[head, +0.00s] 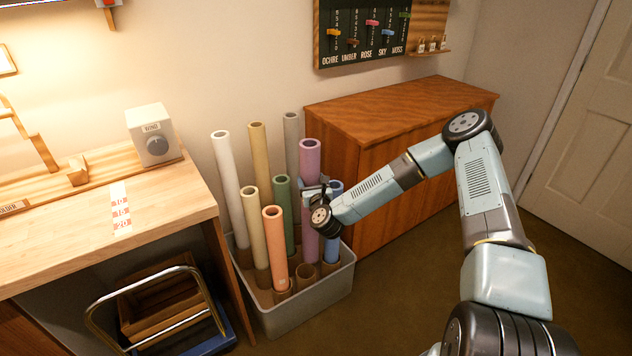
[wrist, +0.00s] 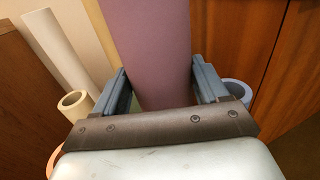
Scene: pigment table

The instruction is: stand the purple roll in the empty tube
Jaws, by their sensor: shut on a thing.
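The purple roll (head: 309,160) is upright among other rolls over the grey bin (head: 318,307). My gripper (head: 317,188) is shut on it partway up. In the wrist view the purple roll (wrist: 152,45) stands between the two fingers of my gripper (wrist: 160,82). The roll's lower end is down near the tube tops; I cannot tell whether it is inside a tube. A short brown tube with an open top (head: 306,272) shows just in front of the purple roll.
White (head: 225,175), cream, grey, green (head: 282,205), orange (head: 274,240) and blue (head: 333,240) rolls stand close around the purple one. A wooden cabinet (head: 350,165) is behind at right, a workbench (head: 150,220) at left. Open floor lies right of the bin.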

